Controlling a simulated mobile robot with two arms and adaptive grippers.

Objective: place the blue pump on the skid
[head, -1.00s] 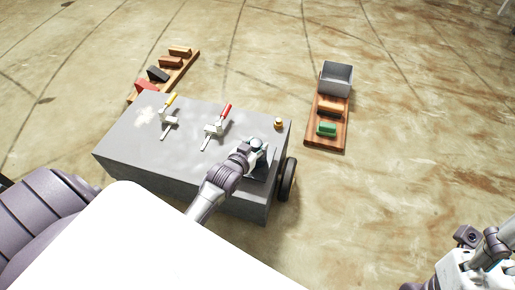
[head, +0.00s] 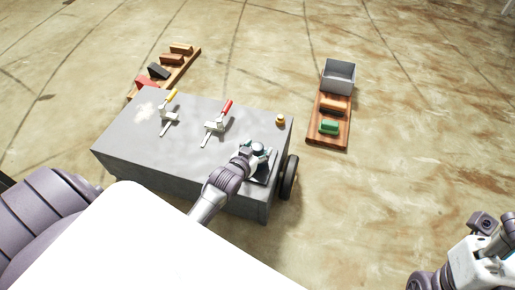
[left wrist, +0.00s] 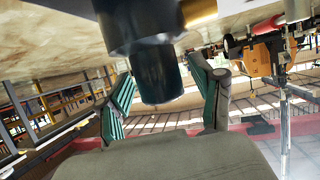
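The blue pump shows as a dark blue stepped cylinder (left wrist: 158,75) in the left wrist view. In the head view its dark top (head: 258,148) is at the right end of the grey wheeled body (head: 130,145), over a dark flat base (head: 264,171), perhaps the skid. My left gripper (head: 256,153) is around it; its teal-padded fingers (left wrist: 165,98) are spread on both sides in the left wrist view, with gaps beside the cylinder. The pump's underside is hidden. My right gripper (head: 484,252) is far right, its fingers unclear.
A wooden board (head: 316,138) holds a green block (head: 329,127) and a grey bin (head: 338,76). Another board (head: 186,68) holds several blocks.

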